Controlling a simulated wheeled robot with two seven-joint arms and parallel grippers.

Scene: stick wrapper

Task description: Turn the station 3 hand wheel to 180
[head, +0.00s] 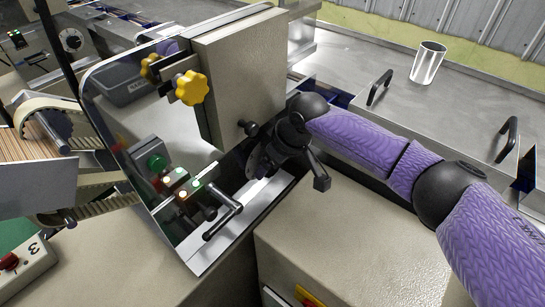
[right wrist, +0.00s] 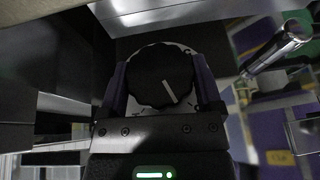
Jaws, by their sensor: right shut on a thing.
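A black round hand wheel (right wrist: 160,72) with a white pointer line sits on a pale marked dial in the right wrist view. The line slants from centre toward the lower right; the dial numbers are too dark to read. My right gripper (right wrist: 161,88) is shut on the wheel, one finger on each side of its rim. In the head view my right gripper (head: 268,163) reaches into the gap beside the beige housing and hides the wheel there. My left gripper is not in view.
A beige housing (head: 240,75) with a yellow knob (head: 192,88) stands left of my wrist. A black lever handle (head: 222,221) and lit buttons are close below. A box marked 3 (head: 22,262) is lower left. A metal cup (head: 428,63) stands on the back surface.

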